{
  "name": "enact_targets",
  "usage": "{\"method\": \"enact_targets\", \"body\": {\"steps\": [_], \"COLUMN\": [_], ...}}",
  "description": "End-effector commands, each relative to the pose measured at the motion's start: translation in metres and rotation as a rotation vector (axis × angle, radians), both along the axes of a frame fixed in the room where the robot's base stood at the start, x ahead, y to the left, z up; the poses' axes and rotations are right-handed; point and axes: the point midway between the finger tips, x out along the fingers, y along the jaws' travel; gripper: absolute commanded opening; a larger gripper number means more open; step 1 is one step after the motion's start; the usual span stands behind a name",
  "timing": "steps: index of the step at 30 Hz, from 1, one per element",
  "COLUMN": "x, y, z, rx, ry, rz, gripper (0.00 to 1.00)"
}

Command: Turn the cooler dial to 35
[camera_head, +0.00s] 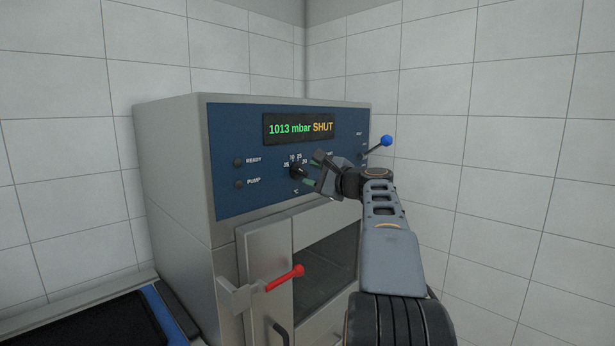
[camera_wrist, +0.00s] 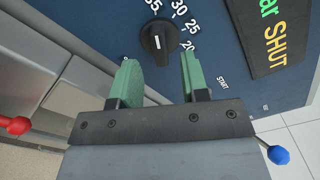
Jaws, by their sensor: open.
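The cooler dial (camera_wrist: 158,41) is a round black knob with a white mark, on a blue panel. In the wrist view its printed numbers 35, 30, 25 and 20 run around its upper and right side. I cannot tell which number the mark points to. In the head view the dial (camera_head: 297,171) is partly beside my gripper (camera_head: 319,173). My gripper (camera_wrist: 160,62) is open, with its two green fingers spread toward either side of the dial. Nothing is between the fingers that I can see as held; contact with the dial cannot be told.
The panel's display (camera_head: 299,128) reads 1013 mbar SHUT. A blue-knobbed lever (camera_head: 386,141) sits right of my gripper. A red-knobbed handle (camera_head: 286,278) sticks out from the door below. READY and PUMP lamps (camera_head: 239,173) are on the left. A dark tray (camera_head: 90,325) stands at the lower left.

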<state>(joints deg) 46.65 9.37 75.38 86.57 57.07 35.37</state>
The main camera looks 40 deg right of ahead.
Motion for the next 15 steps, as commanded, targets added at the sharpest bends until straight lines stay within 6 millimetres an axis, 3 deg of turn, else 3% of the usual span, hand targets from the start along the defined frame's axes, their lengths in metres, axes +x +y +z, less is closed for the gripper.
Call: {"method": "enact_targets", "body": {"steps": [6, 15], "x": [-0.047, -0.092], "y": [-0.01, -0.018], "z": [-0.002, -0.001], "rx": [0.0, 0.0], "ry": [-0.001, 0.0], "rz": [-0.005, -0.004], "gripper": [0.41, 0.41]}}
